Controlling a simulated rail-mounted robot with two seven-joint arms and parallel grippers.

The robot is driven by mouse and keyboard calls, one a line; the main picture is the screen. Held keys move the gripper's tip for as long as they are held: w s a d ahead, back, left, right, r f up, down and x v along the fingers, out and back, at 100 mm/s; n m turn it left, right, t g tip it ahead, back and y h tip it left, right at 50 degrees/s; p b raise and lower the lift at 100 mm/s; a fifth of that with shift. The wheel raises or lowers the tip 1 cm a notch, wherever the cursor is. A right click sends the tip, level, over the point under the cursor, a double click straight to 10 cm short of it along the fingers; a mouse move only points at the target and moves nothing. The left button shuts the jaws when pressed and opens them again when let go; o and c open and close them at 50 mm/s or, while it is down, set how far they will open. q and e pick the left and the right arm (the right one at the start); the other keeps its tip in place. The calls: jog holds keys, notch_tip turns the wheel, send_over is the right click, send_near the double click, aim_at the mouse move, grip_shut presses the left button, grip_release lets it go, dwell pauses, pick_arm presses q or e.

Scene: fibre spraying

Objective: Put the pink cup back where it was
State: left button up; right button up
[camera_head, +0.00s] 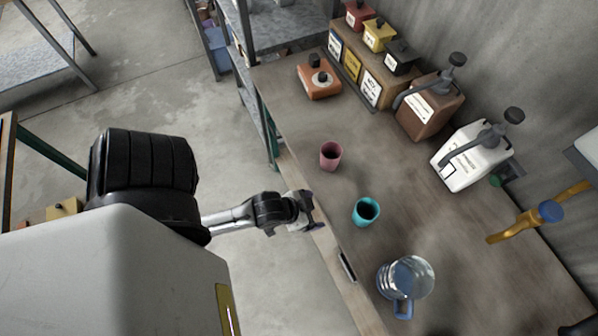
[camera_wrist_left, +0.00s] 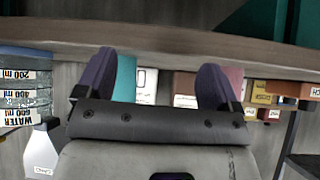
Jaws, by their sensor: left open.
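The pink cup (camera_head: 330,156) stands upright on the workbench (camera_head: 300,120), near its left edge. The teal cup (camera_head: 366,211) stands upright, nearer to me and to the right of it. My left gripper (camera_head: 312,226) is at the bench's left edge, left of the teal cup and nearer to me than the pink cup, touching neither. In the left wrist view its two purple fingers (camera_wrist_left: 156,82) are apart with nothing held. A teal strip of the teal cup (camera_wrist_left: 126,78) shows beside one finger. My right gripper is not in view.
A clear water jug (camera_head: 405,278) stands at the near end. A white bottle (camera_head: 470,156), a brown bottle (camera_head: 430,105), an orange container (camera_head: 319,80) and a labelled box row (camera_head: 365,78) stand farther back. A yellow tap-like part (camera_head: 520,225) is at right. Bench space around the pink cup is clear.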

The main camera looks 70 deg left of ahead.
pick_arm(q)
jog(key=s+d+r+m+g, duration=0.2)
jog(key=s+d+r+g, duration=0.1)
jog(key=s+d+g, duration=0.2)
jog(key=shift+s+h, duration=0.15)
jog(key=shift+h, duration=0.15)
